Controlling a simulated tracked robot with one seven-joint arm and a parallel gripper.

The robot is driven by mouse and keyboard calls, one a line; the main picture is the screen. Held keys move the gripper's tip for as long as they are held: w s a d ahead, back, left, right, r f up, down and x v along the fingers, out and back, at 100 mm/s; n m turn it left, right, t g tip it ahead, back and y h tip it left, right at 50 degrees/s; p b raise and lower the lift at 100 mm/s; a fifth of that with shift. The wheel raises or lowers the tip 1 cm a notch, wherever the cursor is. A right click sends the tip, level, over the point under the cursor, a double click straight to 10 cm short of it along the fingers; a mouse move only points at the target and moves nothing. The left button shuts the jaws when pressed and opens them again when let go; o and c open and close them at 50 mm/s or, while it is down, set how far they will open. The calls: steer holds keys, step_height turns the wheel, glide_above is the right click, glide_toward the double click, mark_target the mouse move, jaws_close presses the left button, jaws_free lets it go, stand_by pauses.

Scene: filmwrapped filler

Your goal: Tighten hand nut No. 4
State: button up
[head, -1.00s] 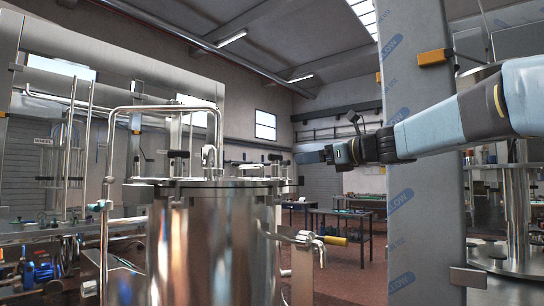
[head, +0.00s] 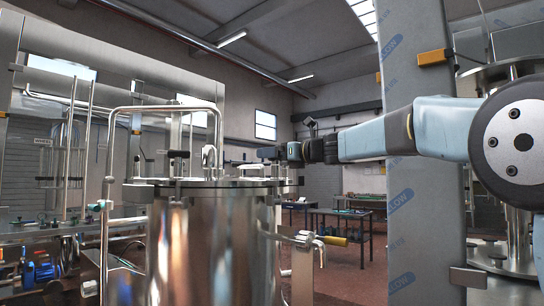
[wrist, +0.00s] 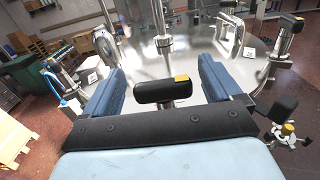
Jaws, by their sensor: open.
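My gripper (wrist: 160,80) is open in the wrist view, with its two blue fingers apart. A hand nut (wrist: 163,92) with a black bar handle and a yellow-orange mark lies between the fingers, with a gap on both sides. Its lower part is hidden behind the dark edge of my gripper. I cannot read a number on it. The hand nut sits at the rim of the round steel lid (wrist: 200,50). In the head view, my gripper (head: 270,153) is at the right side of the lid (head: 215,182) on the steel vessel, at about the lid's height.
Other black-handled clamps stand around the rim, one at the upper right (wrist: 290,25) and one at the right (wrist: 285,106). Steel pipes rise from the lid. A tall bent pipe (head: 163,108) stands at the vessel's left. A film-wrapped column (head: 400,240) stands behind my arm.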

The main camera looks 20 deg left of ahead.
steer(key=shift+x, duration=0.9)
steer(key=shift+c, duration=0.4)
